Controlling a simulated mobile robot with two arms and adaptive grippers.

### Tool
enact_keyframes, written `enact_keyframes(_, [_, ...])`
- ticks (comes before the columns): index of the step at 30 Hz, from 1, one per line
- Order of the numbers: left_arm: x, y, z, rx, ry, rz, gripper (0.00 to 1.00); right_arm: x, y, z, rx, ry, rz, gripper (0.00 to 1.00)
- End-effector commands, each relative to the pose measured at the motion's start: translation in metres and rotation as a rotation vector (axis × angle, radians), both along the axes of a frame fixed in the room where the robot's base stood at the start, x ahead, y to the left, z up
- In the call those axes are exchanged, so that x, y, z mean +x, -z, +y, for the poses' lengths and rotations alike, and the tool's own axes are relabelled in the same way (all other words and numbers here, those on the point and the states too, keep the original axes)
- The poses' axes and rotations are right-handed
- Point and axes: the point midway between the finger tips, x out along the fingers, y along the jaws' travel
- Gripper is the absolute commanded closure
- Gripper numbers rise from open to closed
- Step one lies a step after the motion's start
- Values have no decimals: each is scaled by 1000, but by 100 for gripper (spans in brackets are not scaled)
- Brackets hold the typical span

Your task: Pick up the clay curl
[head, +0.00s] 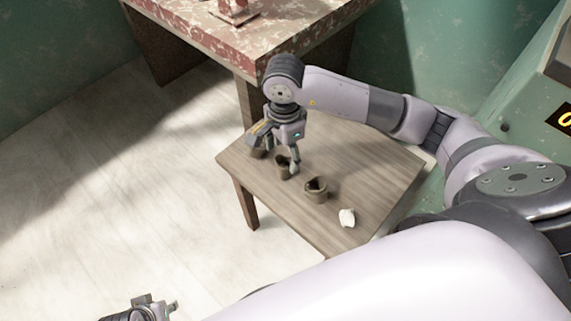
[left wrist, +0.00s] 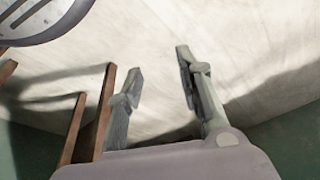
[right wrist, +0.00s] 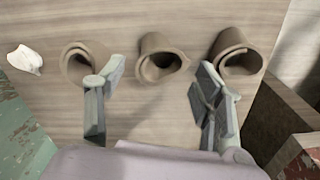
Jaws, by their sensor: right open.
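Three rolled brown clay curls lie in a row on the low wooden table. In the right wrist view they are the left curl (right wrist: 85,62), the middle curl (right wrist: 158,62) and the right curl (right wrist: 240,56). In the head view the middle curl (head: 282,166) and the near curl (head: 316,191) show; the third is partly hidden by my gripper. My right gripper (head: 278,156) is open and points down at the table. In its wrist view (right wrist: 158,84) the middle curl appears between the fingers, with nothing gripped. My left gripper (left wrist: 159,74) is open and empty, away from the table.
A small white lump (head: 347,217) lies on the wooden table (head: 375,165), near its front corner. A taller table with a worn red top (head: 205,30) stands behind. A green cabinet (head: 515,95) is at the right. The pale floor (head: 90,190) at the left is clear.

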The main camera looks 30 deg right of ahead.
Motion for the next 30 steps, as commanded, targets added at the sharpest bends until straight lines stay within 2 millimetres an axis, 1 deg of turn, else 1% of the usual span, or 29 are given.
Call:
enact_keyframes(2, [0, -3, 0, 0, 0, -3, 67, 0, 9, 0, 1, 1, 4, 38])
enact_keyframes(6, [-2, -17, 1, 0, -1, -10, 67, 2, 32, -2, 1, 3, 4, 38])
enact_keyframes(9, [-3, -26, 1, 0, -2, -15, 67, 3, 44, -2, 2, 2, 2, 38])
enact_keyframes(12, [-3, -31, 1, -1, -2, -17, 67, 3, 50, -3, 1, 2, 1, 38])
enact_keyframes(19, [-4, -32, 1, -1, -2, -17, 67, 3, 50, -3, 1, 2, 0, 38])
enact_keyframes(30, [-3, -32, 1, 0, -3, -18, 67, 3, 50, -3, 0, 2, 0, 62])
